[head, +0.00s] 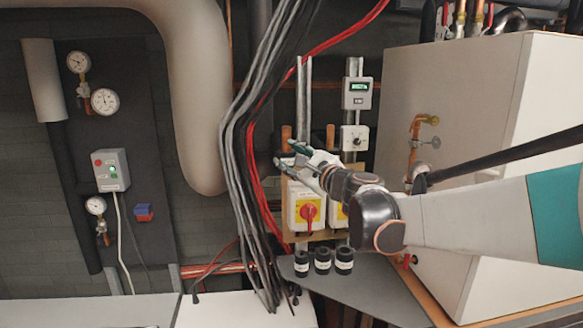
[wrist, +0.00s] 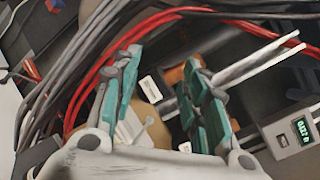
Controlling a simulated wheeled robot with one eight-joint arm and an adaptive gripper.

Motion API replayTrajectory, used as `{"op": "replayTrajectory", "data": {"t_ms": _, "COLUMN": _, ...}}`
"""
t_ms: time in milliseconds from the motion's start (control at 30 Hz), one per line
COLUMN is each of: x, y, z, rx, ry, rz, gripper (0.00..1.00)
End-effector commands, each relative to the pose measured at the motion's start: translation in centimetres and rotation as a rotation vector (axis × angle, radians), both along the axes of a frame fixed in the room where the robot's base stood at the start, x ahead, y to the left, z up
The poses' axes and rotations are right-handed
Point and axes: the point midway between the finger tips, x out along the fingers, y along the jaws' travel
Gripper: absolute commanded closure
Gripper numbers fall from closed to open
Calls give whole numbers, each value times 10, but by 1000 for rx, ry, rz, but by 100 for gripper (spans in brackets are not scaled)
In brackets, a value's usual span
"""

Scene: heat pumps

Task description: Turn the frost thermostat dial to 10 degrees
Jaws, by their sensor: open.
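A small white box with a round dial (head: 355,141) is on the wall rail below a grey unit with a lit green display (head: 358,92). It looks like the frost thermostat, but its scale is too small to read. My gripper (head: 289,156) is open and empty, to the left of the dial box and slightly lower, apart from it. In the wrist view my gripper (wrist: 163,68) shows its two teal-padded fingers spread apart. The display unit (wrist: 292,132) is at the right edge there; I cannot make out the dial in that view.
A red rotary switch (head: 308,211) on a yellow plate is below my gripper. Grey and red cables (head: 250,130) hang close on the left. Several labelled black cylinders (head: 322,260) stand on a grey shelf (head: 375,285). A large white cabinet (head: 450,90) fills the right.

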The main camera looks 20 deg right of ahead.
Motion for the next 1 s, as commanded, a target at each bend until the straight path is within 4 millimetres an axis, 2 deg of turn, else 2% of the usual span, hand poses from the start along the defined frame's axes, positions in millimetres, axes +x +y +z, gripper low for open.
{"op": "replayTrajectory", "data": {"t_ms": 33, "x": -4, "y": 12, "z": -3, "rx": 0, "ry": 1, "rz": 17, "gripper": 60}}
{"op": "replayTrajectory", "data": {"t_ms": 100, "x": -4, "y": 24, "z": -4, "rx": 1, "ry": 2, "rz": 36, "gripper": 60}}
{"op": "replayTrajectory", "data": {"t_ms": 300, "x": -4, "y": 45, "z": -6, "rx": 3, "ry": 5, "rz": 70, "gripper": 60}}
{"op": "replayTrajectory", "data": {"t_ms": 800, "x": -4, "y": 53, "z": -8, "rx": 0, "ry": 6, "rz": 82, "gripper": 60}}
{"op": "replayTrajectory", "data": {"t_ms": 867, "x": -3, "y": 55, "z": -13, "rx": -18, "ry": 8, "rz": 85, "gripper": 60}}
{"op": "replayTrajectory", "data": {"t_ms": 1000, "x": -1, "y": 71, "z": -43, "rx": -131, "ry": 15, "rz": 108, "gripper": 60}}
